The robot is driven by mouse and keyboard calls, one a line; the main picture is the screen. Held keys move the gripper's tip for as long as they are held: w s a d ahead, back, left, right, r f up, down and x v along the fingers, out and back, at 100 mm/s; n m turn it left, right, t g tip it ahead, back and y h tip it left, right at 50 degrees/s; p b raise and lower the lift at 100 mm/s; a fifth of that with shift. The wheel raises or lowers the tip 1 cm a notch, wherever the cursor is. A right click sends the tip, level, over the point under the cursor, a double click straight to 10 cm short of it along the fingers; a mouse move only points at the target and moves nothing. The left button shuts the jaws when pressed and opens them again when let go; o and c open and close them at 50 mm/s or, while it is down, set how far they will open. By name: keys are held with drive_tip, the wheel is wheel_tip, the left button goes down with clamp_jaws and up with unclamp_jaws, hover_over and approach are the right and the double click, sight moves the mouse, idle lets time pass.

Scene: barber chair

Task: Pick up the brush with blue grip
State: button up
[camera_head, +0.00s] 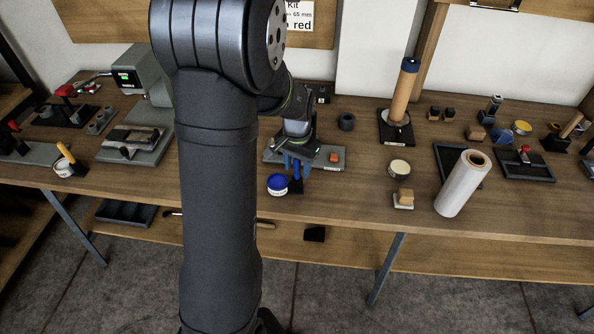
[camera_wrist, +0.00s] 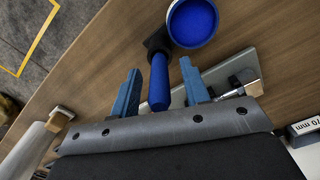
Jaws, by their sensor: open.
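The brush with blue grip (camera_wrist: 159,84) shows in the wrist view with its grip between my two blue fingers, with a gap on each side. Its far end meets a small black block (camera_wrist: 157,42); the bristles are not visible. In the head view the blue grip (camera_head: 297,170) stands up from the black block (camera_head: 296,187) near the table's front edge. My gripper (camera_wrist: 160,67) is open around the grip and holds nothing.
A round pot of blue (camera_head: 278,185) stands close left of the block; it also shows in the wrist view (camera_wrist: 192,21). A grey plate (camera_head: 328,164) with small parts lies behind. A white roll (camera_head: 462,183) stands at right. The table between the plate and the round tin (camera_head: 399,169) is clear.

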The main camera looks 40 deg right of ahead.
clamp_jaws()
drive_tip(key=shift+r, duration=0.15)
